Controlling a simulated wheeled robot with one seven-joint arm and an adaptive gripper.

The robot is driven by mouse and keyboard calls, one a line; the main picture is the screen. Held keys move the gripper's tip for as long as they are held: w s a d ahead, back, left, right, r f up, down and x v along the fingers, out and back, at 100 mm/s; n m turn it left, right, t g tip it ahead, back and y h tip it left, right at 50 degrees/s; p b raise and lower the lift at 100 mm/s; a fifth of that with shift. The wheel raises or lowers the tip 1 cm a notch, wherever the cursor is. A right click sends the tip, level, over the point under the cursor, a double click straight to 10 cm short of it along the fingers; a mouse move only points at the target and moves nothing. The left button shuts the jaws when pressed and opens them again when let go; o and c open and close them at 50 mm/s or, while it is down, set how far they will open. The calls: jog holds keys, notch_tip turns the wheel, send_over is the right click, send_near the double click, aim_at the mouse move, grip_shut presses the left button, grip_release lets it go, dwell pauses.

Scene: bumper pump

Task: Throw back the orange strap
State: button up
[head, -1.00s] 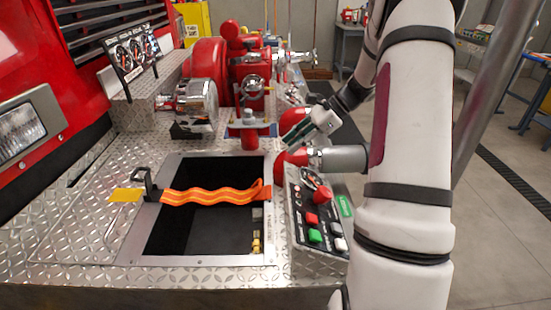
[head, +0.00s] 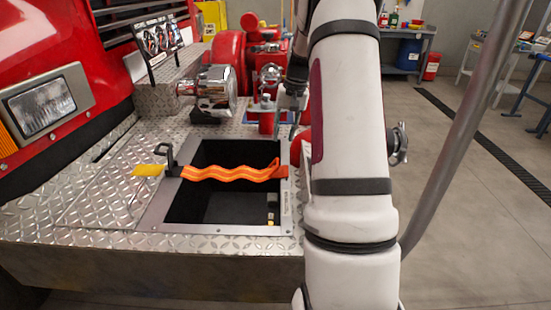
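The orange strap (head: 230,175) has pale stripes and lies in waves across a dark open recess (head: 225,208). Its left end is at a black latch (head: 168,158) on the recess's left rim. Its right end, a darker orange patch, reaches the right rim. My gripper (head: 291,103) is above and behind the recess's far right corner, apart from the strap. It is small in the view and partly hidden by my arm, so its fingers cannot be made out clearly.
Red pump parts with a chrome cap (head: 215,87) stand behind the recess. A yellow tag (head: 148,170) is left of the latch. The diamond-plate deck (head: 100,200) on the left is clear. My arm hides the area right of the recess, including most of the control panel.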

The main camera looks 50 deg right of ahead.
aim_at(278, 161)
jog(key=f, duration=0.6)
jog(key=w+a+f+b, duration=0.1)
jog(key=f, duration=0.2)
jog(key=shift+f, duration=0.1)
grip_shut()
